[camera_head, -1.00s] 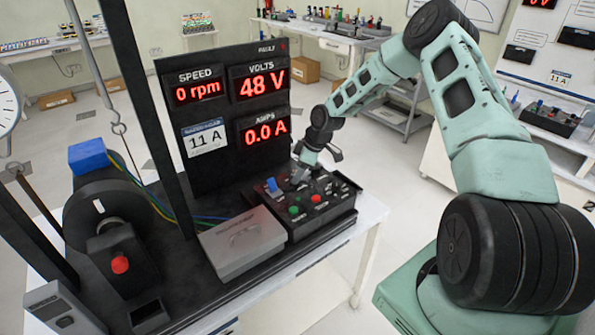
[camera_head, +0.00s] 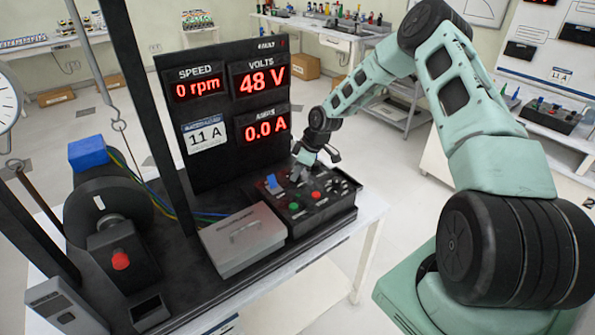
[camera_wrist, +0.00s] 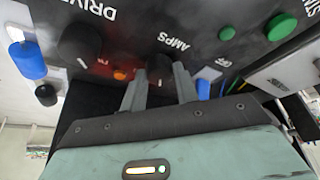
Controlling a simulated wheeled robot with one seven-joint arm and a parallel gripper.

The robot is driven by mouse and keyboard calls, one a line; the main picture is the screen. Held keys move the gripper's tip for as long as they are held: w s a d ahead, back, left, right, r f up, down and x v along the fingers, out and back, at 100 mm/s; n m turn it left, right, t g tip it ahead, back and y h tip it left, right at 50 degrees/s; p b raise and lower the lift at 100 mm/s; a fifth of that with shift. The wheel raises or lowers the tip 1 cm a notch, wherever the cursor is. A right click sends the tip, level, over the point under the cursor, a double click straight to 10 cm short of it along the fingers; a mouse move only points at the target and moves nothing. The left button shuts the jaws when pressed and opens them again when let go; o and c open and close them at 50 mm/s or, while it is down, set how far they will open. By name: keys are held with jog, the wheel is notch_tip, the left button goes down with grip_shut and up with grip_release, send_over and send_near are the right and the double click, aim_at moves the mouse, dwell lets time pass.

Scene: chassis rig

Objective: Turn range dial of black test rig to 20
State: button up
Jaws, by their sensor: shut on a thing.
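The black test rig (camera_head: 345,208) has a sloping control panel at the right end of the bench. In the wrist view a dark dial (camera_wrist: 160,69) sits beside the AMPS label. My gripper (camera_wrist: 160,76) is shut on this dial, one grey finger on each side. A pale pointer line shows on the dial, but I cannot read any scale numbers. In the head view my gripper (camera_head: 297,175) is at the back of the panel and hides the dial. A second dark dial (camera_wrist: 80,43) sits by the DRIVE label, apart from my fingers.
A blue lever (camera_head: 272,184), a green button (camera_head: 294,207) and a red button (camera_head: 316,195) stand on the panel near my gripper. A grey lidded box (camera_head: 243,240) is at its left. The display board (camera_head: 225,112) rises behind, reading 0 rpm, 48 V, 0.0 A.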

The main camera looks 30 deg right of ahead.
jog(key=m+b, duration=0.1)
jog(key=m, duration=0.1)
jog(key=m+h+b, duration=0.1)
jog(key=m+b, duration=0.1)
jog(key=m+t+h+b, duration=0.1)
jog(key=m+b, duration=0.1)
jog(key=shift+a+f, duration=0.15)
jog(key=shift+a, duration=0.1)
jog(key=m+h+b, duration=0.2)
jog(key=m, duration=0.3)
jog(key=shift+m+b, duration=0.3)
jog(key=shift+b, duration=0.1)
jog(key=shift+s, duration=0.1)
jog(key=o, duration=1)
jog(key=v, duration=0.6)
jog(key=b+v, duration=0.1)
jog(key=v, duration=0.4)
jog(key=b+v, duration=0.1)
jog(key=v, duration=0.5)
jog(key=shift+s+a+r, duration=0.15)
jog(key=shift+a+r, duration=0.1)
